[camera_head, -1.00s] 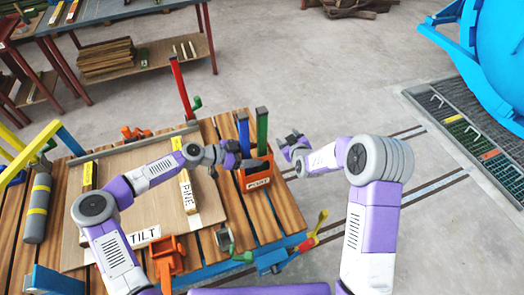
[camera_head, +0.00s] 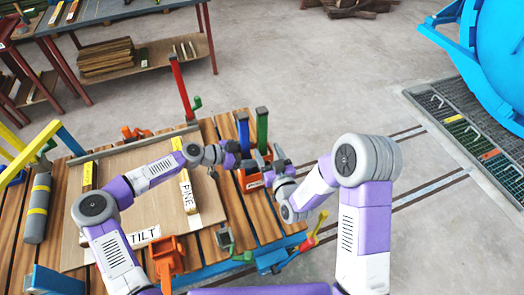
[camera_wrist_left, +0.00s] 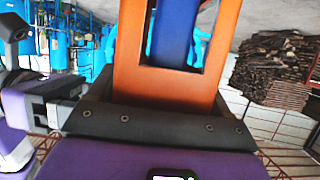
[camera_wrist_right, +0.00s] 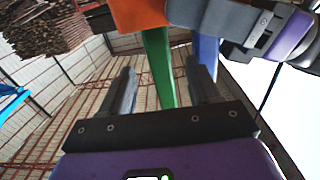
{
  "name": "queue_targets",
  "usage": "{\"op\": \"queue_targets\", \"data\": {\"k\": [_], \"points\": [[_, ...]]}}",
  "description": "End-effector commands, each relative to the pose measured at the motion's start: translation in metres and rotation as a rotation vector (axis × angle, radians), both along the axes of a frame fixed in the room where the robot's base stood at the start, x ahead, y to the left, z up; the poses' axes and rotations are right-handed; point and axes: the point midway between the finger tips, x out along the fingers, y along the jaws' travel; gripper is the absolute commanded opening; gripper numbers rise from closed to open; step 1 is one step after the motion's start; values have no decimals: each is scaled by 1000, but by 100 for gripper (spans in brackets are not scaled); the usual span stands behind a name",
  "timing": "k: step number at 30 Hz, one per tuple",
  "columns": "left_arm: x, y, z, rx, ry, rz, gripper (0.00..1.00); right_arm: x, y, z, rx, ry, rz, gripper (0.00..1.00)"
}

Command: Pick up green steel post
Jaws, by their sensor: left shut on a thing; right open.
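The green steel post (camera_head: 262,130) stands upright in an orange holder (camera_head: 252,185), right of a blue post (camera_head: 243,130). My right gripper (camera_head: 268,163) is beside the holder's right side. In the right wrist view, its two fingers (camera_wrist_right: 160,75) are apart and the green post (camera_wrist_right: 160,62) shows between them, with no clear contact. My left gripper (camera_head: 236,158) is shut on the orange holder, which fills the middle of the left wrist view (camera_wrist_left: 125,50), with the blue post (camera_wrist_left: 176,35) in its slot. The left fingertips are hidden there.
The slatted wooden table (camera_head: 232,205) carries a board (camera_head: 130,205) with yellow-marked strips and a "TILT" label. A red post (camera_head: 181,88) stands behind.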

Motion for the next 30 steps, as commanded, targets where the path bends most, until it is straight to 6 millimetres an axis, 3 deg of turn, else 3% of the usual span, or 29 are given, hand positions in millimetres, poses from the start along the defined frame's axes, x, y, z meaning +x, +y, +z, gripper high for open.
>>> {"op": "queue_targets", "data": {"k": [19, 28, 30], "points": [[0, 0, 1, -1, -2, 1, 39, 69, 22, 0, -1, 0, 0, 62], [1, 0, 1, 0, -2, 1, 39, 74, 24, 0, -2, 2, -1, 62], [1, 0, 1, 0, -2, 1, 39, 74, 24, 0, -1, 1, -1, 54]]}}
